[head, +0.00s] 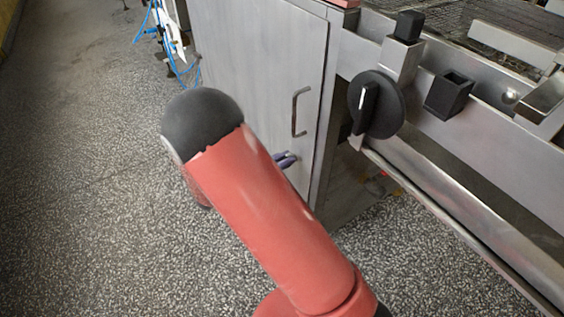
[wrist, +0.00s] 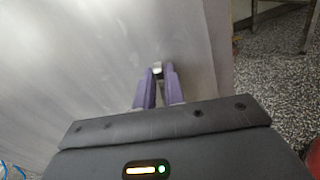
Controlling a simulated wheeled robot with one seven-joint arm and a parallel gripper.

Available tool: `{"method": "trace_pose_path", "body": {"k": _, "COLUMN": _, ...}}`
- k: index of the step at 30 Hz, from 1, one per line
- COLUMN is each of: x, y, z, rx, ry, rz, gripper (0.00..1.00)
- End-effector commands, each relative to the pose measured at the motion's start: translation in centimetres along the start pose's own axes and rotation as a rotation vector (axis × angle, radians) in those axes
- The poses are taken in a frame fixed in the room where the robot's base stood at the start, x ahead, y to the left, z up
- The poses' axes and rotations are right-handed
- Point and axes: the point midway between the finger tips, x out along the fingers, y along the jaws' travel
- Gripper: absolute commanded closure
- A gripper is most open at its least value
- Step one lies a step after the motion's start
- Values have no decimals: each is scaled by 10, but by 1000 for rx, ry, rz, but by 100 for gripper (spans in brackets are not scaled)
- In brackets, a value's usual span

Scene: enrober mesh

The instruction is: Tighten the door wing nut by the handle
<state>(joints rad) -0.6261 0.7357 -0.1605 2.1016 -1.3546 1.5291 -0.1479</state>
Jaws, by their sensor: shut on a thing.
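The cabinet door (head: 262,70) is a grey metal panel with a bar handle (head: 298,112) near its right edge. My gripper (head: 286,160) is at the door's face, just below the handle; my red arm hides much of it in the head view. In the wrist view, the purple fingers of my gripper (wrist: 158,78) are closed around a small, shiny metal wing nut (wrist: 157,67) against the door (wrist: 90,60). Only the nut's far end shows between the fingertips. In the head view I cannot make out the nut.
A black round knob (head: 376,104) and a black square cup (head: 449,94) are on the machine frame right of the door. A long metal rail (head: 455,222) runs low along the front. Blue hoses (head: 172,50) hang beyond the door. Speckled floor (head: 80,200) is open at left.

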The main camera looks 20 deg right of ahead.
Motion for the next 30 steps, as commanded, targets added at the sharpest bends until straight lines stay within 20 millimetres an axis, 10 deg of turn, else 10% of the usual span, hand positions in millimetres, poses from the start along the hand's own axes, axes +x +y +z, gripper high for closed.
{"method": "trace_pose_path", "body": {"k": 30, "x": 0, "y": -15, "z": -14, "rx": 960, "ry": 1, "rz": -2, "gripper": 100}}
